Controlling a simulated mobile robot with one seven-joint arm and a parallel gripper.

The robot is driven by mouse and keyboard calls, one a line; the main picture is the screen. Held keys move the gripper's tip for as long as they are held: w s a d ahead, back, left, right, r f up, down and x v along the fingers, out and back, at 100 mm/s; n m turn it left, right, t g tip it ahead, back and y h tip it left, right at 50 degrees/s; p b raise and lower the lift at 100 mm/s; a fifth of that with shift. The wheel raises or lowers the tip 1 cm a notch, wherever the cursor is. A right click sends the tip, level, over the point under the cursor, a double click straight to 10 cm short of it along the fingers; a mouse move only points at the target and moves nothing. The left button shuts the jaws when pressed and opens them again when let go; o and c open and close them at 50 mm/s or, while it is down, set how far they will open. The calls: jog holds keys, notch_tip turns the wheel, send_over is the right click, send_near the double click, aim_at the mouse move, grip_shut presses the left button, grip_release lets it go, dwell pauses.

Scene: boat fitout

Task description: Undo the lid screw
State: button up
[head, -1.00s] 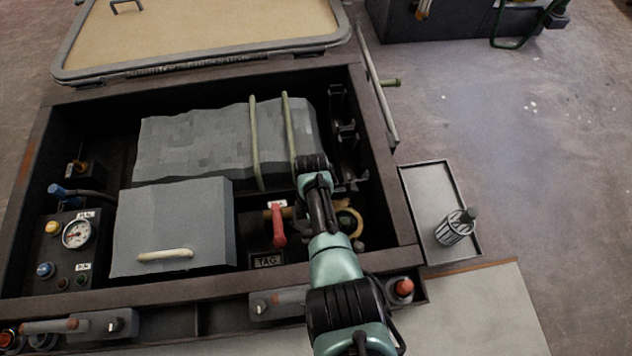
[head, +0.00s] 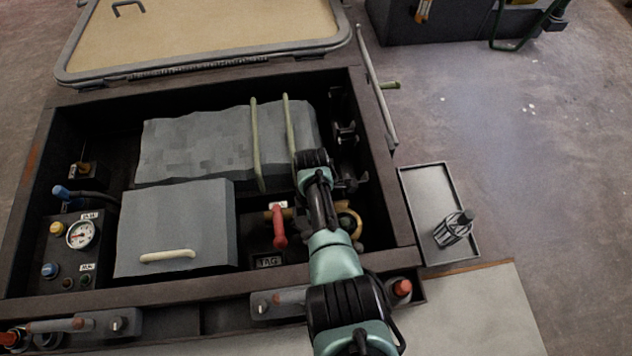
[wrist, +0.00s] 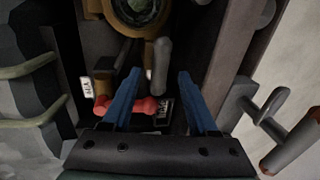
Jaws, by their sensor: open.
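My gripper (wrist: 158,75) is open and empty in the wrist view, its two blue fingers spread. A round brass-ringed fitting (wrist: 140,12) with a dark centre lies beyond the fingertips at the top of that view. In the head view its brass ring (head: 352,220) shows beside my arm, partly covered by it. A grey rounded bar (wrist: 162,62) stands between the fingertips and the fitting; I cannot tell whether it touches a finger. I cannot single out the lid screw for certain. My fingers are hidden behind my arm in the head view.
A red valve handle (head: 278,225) is left of my arm. The large hatch lid (head: 200,35) stands open behind. A tray (head: 428,190) with a ribbed cylinder (head: 453,228) lies to the right.

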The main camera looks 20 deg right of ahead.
notch_tip(320, 180, up, 10)
jog(key=w+p, duration=0.2)
jog(key=p, duration=0.4)
jog(key=shift+d+r, duration=0.25)
